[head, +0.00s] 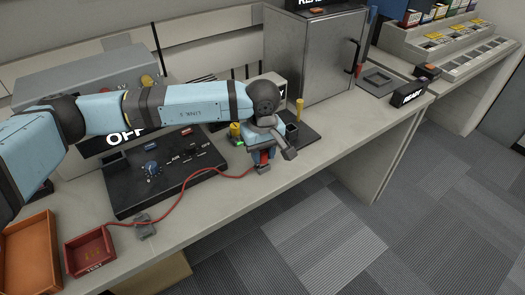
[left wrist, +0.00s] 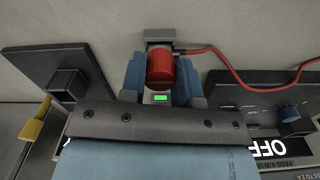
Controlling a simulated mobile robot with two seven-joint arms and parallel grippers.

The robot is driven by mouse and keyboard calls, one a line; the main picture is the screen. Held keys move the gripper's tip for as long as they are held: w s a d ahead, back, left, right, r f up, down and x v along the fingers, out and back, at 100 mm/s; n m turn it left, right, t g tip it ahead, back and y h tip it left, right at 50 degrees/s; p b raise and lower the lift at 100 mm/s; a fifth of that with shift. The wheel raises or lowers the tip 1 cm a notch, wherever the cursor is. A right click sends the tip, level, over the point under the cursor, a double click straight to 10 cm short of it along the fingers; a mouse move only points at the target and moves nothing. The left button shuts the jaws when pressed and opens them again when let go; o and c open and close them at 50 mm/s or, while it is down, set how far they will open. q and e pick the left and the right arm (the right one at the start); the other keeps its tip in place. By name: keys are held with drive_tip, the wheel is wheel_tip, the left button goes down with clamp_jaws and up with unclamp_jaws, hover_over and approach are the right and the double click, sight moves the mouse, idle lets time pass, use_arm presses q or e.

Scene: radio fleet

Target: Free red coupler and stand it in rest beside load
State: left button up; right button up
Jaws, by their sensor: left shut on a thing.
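The red coupler (head: 264,157) is at the front edge of the bench, between my left gripper's fingers. In the left wrist view the coupler (left wrist: 160,70) shows as a red cylinder between two blue fingertips, with a red cable leaving its side. My left gripper (left wrist: 160,80) is shut on it. A grey bracket (left wrist: 159,36) lies just beyond the coupler; I cannot tell whether they touch. A dark square holder (head: 292,130) stands right of the gripper, and shows as a dark box (left wrist: 68,83) in the wrist view. A small green light (left wrist: 160,97) shows below the coupler. My right gripper is not in view.
The red cable (head: 190,190) runs left to a grey clip (head: 145,226). A black control panel (head: 165,170) with a blue knob lies left. A yellow post (head: 299,109) stands near the holder. A red tray (head: 90,252) and a grey cabinet (head: 315,62) stand on the bench.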

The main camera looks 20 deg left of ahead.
use_arm(q)
drive_tip(key=shift+f+b, duration=0.4)
drive_tip(key=shift+f, duration=0.35)
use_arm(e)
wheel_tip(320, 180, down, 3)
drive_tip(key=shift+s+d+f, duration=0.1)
use_arm(q)
drive_tip(key=o, duration=1)
wheel_tip(320, 180, up, 2)
drive_tip(key=shift+w+r, duration=0.1)
wheel_tip(320, 180, up, 12)
drive_tip(key=shift+r+p, duration=0.1)
drive_tip(key=shift+p, duration=0.8)
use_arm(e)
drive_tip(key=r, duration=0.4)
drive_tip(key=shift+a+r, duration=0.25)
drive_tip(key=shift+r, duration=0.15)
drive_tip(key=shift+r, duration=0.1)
